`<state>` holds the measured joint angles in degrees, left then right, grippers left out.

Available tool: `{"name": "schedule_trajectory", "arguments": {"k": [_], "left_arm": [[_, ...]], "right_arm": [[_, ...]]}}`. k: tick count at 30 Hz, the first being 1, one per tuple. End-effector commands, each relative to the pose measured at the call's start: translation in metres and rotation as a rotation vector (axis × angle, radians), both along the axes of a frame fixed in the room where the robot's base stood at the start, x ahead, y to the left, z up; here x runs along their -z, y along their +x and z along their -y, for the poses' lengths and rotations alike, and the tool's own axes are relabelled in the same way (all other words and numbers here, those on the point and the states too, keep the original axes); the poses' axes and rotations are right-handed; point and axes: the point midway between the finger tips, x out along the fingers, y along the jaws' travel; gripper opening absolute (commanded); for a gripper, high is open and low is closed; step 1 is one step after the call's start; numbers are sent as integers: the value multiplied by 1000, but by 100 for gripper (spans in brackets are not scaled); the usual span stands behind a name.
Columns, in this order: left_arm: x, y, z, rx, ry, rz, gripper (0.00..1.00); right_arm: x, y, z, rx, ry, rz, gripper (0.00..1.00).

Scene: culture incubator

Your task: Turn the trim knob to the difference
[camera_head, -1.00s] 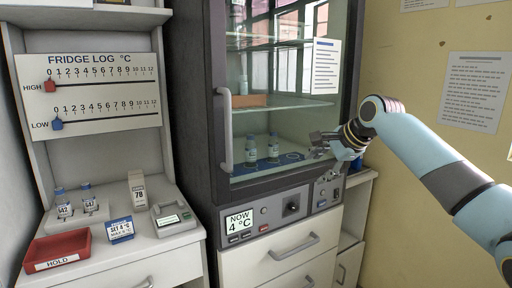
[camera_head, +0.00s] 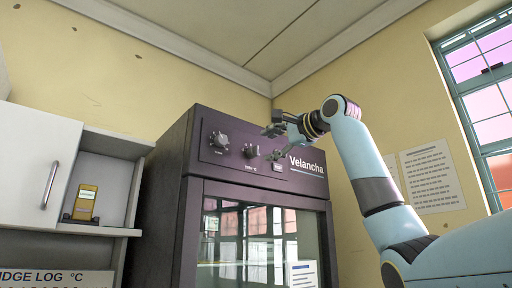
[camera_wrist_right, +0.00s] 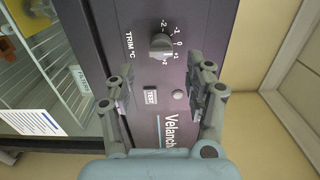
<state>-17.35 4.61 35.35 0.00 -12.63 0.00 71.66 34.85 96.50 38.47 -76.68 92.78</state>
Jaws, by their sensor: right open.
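The trim knob (camera_wrist_right: 161,43) is a dark round knob with a grey grip bar, on the purple-grey top panel of the incubator. The wrist view shows "TRIM °C" beside it and a scale from -2 through 0 to +2; its exact setting is unclear. It also shows in the head view (camera_head: 251,150). My right gripper (camera_wrist_right: 160,90) is open and empty in front of the panel.
A larger knob (camera_head: 219,141) is on the same panel, left of the trim knob. Below is the incubator's glass door (camera_head: 240,245). A yellow device (camera_head: 86,203) stands on a shelf at left. Papers (camera_head: 429,178) hang on the right wall by a window (camera_head: 490,105).

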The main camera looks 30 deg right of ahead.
Motion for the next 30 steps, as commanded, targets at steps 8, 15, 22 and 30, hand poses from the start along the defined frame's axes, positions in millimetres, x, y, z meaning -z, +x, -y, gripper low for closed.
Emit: {"name": "schedule_trajectory", "arguments": {"k": [8, 15, 22, 30], "left_arm": [[-30, 6, 0, 1, 0, 9, 61], [-35, 6, 0, 1, 0, 9, 61], [-35, 6, 0, 1, 0, 9, 61], [-35, 5, 0, 1, 0, 8, 61]], "right_arm": [[-3, 51, -4, -1, 2, -2, 54], [0, 66, -5, 1, 0, 0, 54], [1, 66, -5, 1, -1, -1, 53], [0, 66, -5, 1, -1, -1, 18]]}}
